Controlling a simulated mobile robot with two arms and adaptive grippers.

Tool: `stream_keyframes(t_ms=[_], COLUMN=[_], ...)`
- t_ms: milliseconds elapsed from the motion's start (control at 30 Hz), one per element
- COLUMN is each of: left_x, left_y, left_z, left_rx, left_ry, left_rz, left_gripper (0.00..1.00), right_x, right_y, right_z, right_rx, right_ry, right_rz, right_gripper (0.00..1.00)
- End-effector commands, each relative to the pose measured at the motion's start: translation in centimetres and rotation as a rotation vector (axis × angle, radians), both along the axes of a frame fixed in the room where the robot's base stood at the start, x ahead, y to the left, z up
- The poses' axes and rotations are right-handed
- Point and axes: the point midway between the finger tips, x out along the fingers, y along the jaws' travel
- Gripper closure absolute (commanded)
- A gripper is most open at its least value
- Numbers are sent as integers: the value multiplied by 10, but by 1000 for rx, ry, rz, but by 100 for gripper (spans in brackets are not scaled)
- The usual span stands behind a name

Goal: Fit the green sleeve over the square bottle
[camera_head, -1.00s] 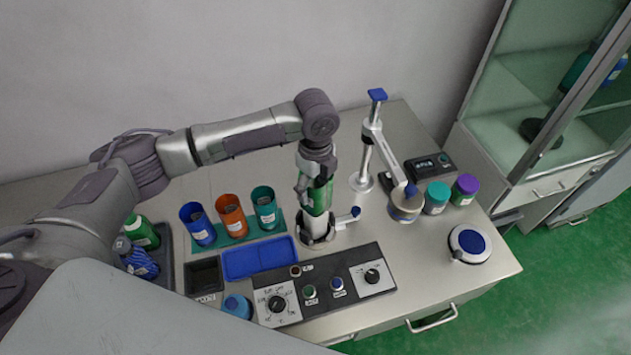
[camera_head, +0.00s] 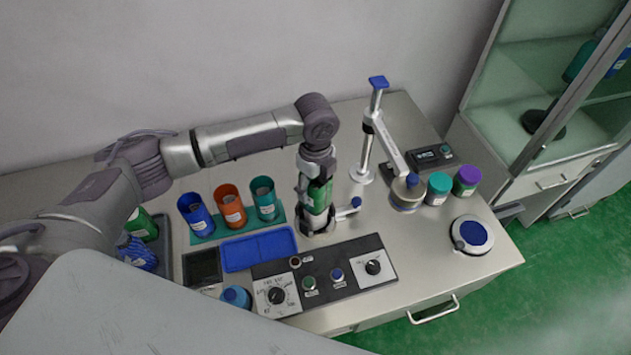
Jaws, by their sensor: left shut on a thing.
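My left gripper (camera_head: 317,178) points down over the counter and is shut on a green object (camera_head: 320,195) with a whitish lower part. The gripper covers much of it, so I cannot tell whether it is the square bottle or a sleeve. Its lower end is at a dark-clawed holder (camera_head: 318,224) behind the control panel. A green-teal open sleeve (camera_head: 264,203) stands at the right end of a teal rack (camera_head: 204,239), beside an orange sleeve (camera_head: 229,212) and a blue sleeve (camera_head: 196,218). My right gripper is out of view.
A blue tray (camera_head: 258,250) and a control panel (camera_head: 325,281) lie in front. A white jointed stand (camera_head: 388,146) rises to the right, near teal (camera_head: 438,190) and purple-lidded (camera_head: 467,181) jars. A green bottle (camera_head: 143,224) and blue bottle (camera_head: 138,252) stand at left.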

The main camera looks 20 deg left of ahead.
Motion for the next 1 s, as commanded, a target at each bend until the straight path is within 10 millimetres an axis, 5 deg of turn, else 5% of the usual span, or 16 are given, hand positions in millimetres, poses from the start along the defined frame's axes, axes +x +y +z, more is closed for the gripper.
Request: stream_keyframes(t_ms=[600, 633, 767, 1000], left_x=[0, 0, 0, 0], left_y=[0, 0, 0, 0], left_z=[-15, -15, -15, -15], left_rx=[0, 0, 0, 0], left_ry=[1, 1, 1, 1], left_rz=[0, 0, 0, 0], left_gripper=[36, 24, 3, 0], right_x=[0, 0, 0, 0], right_y=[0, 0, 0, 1], right_z=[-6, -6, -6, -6], right_rx=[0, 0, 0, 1], right_ry=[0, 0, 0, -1], right_rz=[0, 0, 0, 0], right_gripper=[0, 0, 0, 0])
